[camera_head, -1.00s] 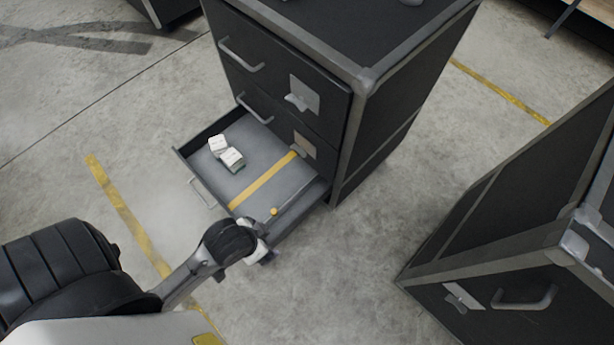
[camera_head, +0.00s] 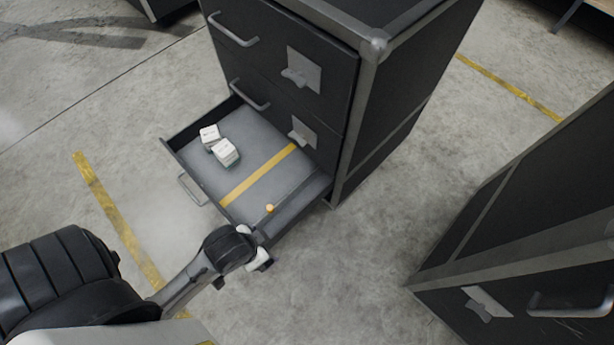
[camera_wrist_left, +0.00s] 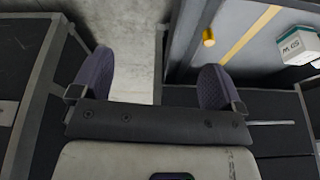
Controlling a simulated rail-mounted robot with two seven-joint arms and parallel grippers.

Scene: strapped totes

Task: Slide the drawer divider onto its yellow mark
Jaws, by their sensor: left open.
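The open drawer (camera_head: 190,173) of the dark cabinet has a yellow mark (camera_head: 257,176) striped across its floor. The divider (camera_head: 296,190) looks like a thin dark strip to the right of the mark and roughly parallel to it, with an orange knob (camera_head: 270,209) at its near end. The knob also shows in the left wrist view (camera_wrist_left: 208,37), beyond the right finger. My left gripper (camera_head: 262,258) is at the drawer's near right corner, apart from the knob. Its fingers (camera_wrist_left: 155,82) are wide apart with nothing held between them. My right gripper is out of view.
Two small white boxes (camera_head: 224,152) (camera_head: 209,135) lie in the drawer left of the mark. The cabinet's upper drawers (camera_head: 285,60) are shut above it. Another dark cabinet (camera_head: 530,200) stands at the right. Bare concrete floor lies between the cabinets.

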